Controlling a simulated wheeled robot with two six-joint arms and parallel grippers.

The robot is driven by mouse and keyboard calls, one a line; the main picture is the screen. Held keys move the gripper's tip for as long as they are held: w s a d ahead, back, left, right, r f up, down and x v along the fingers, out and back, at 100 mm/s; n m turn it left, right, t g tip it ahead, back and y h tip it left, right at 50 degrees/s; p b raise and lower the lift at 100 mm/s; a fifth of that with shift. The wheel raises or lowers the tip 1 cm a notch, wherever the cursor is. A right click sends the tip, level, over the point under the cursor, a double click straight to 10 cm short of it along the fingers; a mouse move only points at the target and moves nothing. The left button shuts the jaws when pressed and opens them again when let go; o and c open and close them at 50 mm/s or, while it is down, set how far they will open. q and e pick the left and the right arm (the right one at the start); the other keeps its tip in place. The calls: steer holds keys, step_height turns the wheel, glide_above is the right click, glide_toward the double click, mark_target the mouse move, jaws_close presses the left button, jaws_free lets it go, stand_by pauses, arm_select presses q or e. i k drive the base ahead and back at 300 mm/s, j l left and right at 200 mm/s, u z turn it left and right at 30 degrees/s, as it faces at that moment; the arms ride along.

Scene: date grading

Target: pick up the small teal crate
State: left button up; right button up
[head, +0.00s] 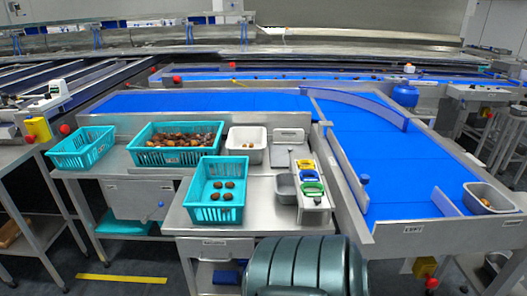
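Three teal crates stand on the steel tables. A slatted teal crate (64,160) is at the left and looks empty. A wider teal crate (172,157) in the middle is filled with brown dates (185,134). A third teal crate (213,214) stands nearest, on the front table, with several dates spread on its floor. I cannot tell for sure which crate is the small one. Neither of my grippers shows in the head view.
A white tub (246,146) with a few dates stands behind the near crate. A grey tub (286,189) and a rack with yellow, blue and green rings (312,188) are right of it. A blue conveyor (385,150) borders the right side; a grey bin (490,198) stands at its end.

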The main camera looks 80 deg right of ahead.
mark_target(206, 212)
steer(key=z, duration=3.95)
steer(key=u, duration=1.9)
steer(key=l+z, duration=0.25)
steer(key=z, duration=0.2)
steer(key=l+z, duration=0.25)
steer(key=z, duration=0.2)
